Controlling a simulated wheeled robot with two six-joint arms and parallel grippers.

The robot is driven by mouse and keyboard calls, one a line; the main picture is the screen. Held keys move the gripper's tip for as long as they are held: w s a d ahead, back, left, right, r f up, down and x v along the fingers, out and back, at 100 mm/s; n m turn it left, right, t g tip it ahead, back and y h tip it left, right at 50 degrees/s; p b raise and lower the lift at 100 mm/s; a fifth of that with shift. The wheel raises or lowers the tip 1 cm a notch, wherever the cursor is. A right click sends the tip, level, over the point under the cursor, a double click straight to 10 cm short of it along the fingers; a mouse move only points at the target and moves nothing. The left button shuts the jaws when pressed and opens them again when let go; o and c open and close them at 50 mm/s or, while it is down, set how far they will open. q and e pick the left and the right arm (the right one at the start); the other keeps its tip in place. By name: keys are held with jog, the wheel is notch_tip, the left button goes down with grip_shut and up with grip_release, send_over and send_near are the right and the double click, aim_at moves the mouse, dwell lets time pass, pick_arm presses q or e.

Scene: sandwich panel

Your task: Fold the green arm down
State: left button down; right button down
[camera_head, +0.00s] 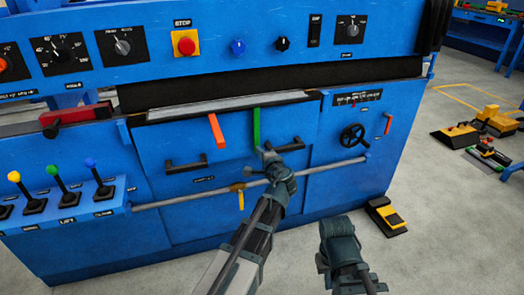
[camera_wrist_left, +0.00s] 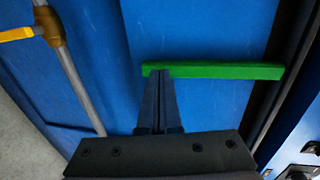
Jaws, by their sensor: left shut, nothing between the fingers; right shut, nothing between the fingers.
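The green arm (camera_head: 257,126) is a flat bar on the front of the blue machine, below the dark slot; in the head view it runs roughly up and down. In the left wrist view the green arm (camera_wrist_left: 220,71) lies across the picture. My left gripper (camera_head: 264,153) is shut and empty at the lower end of the green arm. In the left wrist view its fingertips (camera_wrist_left: 158,74) overlap the bar's left end; I cannot tell if they touch it. My right gripper (camera_head: 337,222) is shut and empty, low in front of the machine, away from the arm.
An orange arm (camera_head: 216,131) is left of the green one. Black handles (camera_head: 186,164) and a grey pipe (camera_head: 190,199) with a yellow valve lever (camera_head: 240,197) cross the front. A black handwheel (camera_head: 353,138) is at right. A yellow pedal (camera_head: 386,215) is on the floor.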

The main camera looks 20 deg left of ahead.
pick_arm(q)
jog(key=f+v, duration=0.2)
jog(key=v, duration=1)
jog(key=shift+s+d, duration=0.25)
jog(key=shift+s, duration=0.05)
pick_arm(e)
jog(key=shift+s+d, duration=0.2)
jog(key=shift+d, duration=0.35)
pick_arm(q)
jog(key=shift+f, duration=0.15)
